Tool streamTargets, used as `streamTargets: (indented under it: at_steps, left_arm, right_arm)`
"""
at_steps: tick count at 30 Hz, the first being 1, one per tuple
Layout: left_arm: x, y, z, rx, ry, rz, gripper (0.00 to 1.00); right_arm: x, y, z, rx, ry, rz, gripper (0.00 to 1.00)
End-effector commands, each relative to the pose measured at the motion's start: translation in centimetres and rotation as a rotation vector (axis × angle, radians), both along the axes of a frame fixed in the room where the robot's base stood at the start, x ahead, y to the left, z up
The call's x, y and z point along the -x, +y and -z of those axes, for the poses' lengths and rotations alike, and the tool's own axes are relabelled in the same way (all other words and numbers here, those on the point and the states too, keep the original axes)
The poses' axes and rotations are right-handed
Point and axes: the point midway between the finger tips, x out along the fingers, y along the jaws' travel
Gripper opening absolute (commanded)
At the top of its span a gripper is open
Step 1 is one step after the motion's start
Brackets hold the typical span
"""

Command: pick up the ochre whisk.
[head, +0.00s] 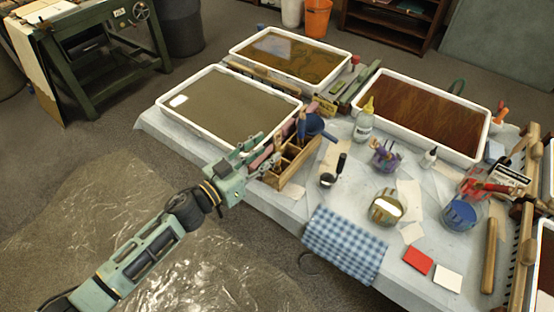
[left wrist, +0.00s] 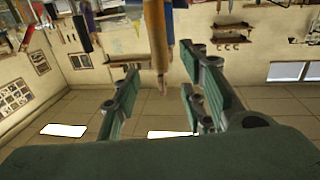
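My left gripper (head: 264,152) is at the near left end of the wooden caddy (head: 292,174), at the table's front edge. It also shows in the left wrist view (left wrist: 160,75), with its two fingers spread apart and nothing clamped between them. An ochre-brown, rod-like piece (left wrist: 157,38) hangs from the top of that view, between and beyond the fingertips. It may be part of the ochre whisk, but I cannot tell. I cannot make out the whisk in the head view, where the gripper and other tools crowd the caddy. My right gripper is not in view.
Behind the caddy lies a white tray of grey-green liquid (head: 163,107). A blue-handled tool (head: 312,124) stands in the caddy. A dark-handled tool (head: 340,165), a squeeze bottle (head: 364,127) and a checked cloth (head: 345,245) are to the right. Open floor lies in front.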

Motion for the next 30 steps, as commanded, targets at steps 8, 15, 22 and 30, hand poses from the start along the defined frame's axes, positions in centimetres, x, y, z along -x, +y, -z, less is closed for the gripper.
streamTargets:
  at_steps: [8,15,22,30]
  left_arm:
    - [-3.0,-2.8,-0.2,0.002,0.001,-0.002,0.39]
    - [-3.8,-3.7,0.0,0.0,0.001,-0.001,0.39]
    - [-3.8,-3.6,0.0,0.0,0.001,-0.001,0.3]
    - [-3.8,-3.6,0.0,0.0,0.001,-0.001,0.07]
  right_arm:
    - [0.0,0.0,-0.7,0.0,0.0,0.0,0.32]
    - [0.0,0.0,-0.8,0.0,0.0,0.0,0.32]
    - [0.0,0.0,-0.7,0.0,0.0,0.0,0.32]
    - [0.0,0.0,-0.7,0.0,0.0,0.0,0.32]
